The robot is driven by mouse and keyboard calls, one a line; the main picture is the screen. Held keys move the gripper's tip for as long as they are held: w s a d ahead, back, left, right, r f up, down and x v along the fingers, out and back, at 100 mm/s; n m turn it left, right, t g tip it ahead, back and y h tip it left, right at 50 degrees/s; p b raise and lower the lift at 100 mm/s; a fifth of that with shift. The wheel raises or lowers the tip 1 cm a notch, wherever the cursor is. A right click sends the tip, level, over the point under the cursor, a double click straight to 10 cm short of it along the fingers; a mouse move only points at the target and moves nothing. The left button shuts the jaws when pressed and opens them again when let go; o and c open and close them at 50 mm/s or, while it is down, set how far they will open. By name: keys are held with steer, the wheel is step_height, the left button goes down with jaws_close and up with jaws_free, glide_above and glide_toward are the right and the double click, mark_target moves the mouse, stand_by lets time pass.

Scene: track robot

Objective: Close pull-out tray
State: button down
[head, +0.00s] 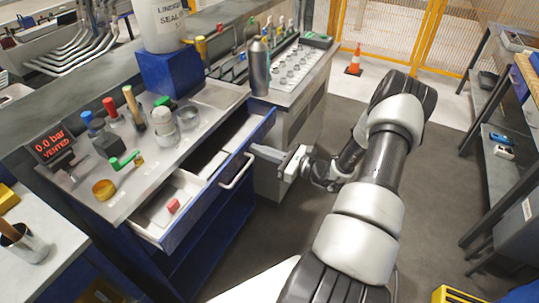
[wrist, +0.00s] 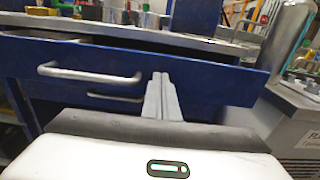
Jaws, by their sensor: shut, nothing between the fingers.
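The pull-out tray (head: 152,227) is a drawer with a blue front, standing open below the workbench top. Its pale inside shows, with a red block (head: 173,205) at the near end. A silver handle (head: 237,171) runs along its front; the handle also shows left of centre in the wrist view (wrist: 88,76). My gripper (head: 253,148) is shut and empty, in front of the far part of the tray front, right of the handle. In the wrist view my closed fingertips (wrist: 160,77) overlap the blue front (wrist: 215,82). I cannot tell whether they touch it.
A second bench (head: 300,85) stands beyond. Shelving (head: 500,150) is at the right.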

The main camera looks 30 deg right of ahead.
mark_target(227, 144)
steer(key=b+x, duration=0.1)
steer(key=x, duration=1)
steer(key=shift+w+a+b, duration=0.1)
steer(key=shift+a+b, duration=0.1)
steer(key=shift+b, duration=0.1)
steer(key=shift+w+a, duration=0.25)
steer(key=shift+w, duration=0.15)
steer(key=shift+r, duration=0.15)
